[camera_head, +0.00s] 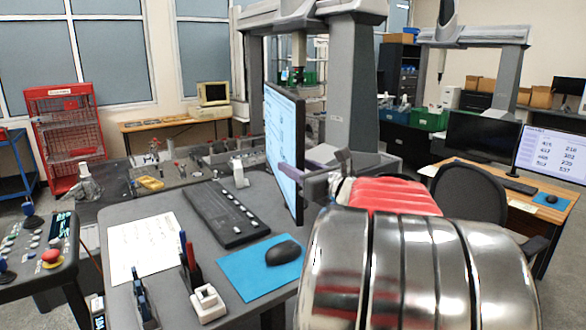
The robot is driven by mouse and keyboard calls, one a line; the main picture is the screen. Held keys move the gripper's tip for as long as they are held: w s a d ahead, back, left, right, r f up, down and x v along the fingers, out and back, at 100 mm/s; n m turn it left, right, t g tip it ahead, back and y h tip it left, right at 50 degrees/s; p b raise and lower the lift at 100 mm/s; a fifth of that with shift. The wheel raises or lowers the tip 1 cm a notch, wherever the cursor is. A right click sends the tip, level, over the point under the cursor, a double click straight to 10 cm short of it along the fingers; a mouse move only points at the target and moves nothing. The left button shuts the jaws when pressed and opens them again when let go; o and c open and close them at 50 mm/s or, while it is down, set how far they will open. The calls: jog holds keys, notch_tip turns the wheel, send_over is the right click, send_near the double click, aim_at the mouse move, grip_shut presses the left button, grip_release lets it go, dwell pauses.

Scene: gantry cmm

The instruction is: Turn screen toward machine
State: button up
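The screen (284,145) is a thin monitor standing on the grey desk. I see it at a steep angle, its lit face with rows of text turned to the left. My gripper (312,176) is at the screen's right edge, with a purplish finger reaching over the edge. My arm hides part of the gripper, so I cannot tell whether it grips the screen or only touches it. The machine is a large grey gantry (350,95) behind the screen, with a dark table (115,203) carrying several small parts at the left. The screen's foot is hidden.
On the desk (205,190) are a keyboard (226,212), a mouse (283,252) on a blue mat (240,275), a paper sheet (143,245) and upright tools (190,262). A control console (40,250) stands at left. A chair (470,195) and another desk (530,205) are at right.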

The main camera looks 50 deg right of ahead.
jog(key=v, duration=1.3)
jog(key=shift+s, duration=0.35)
jog(key=shift+a, duration=0.1)
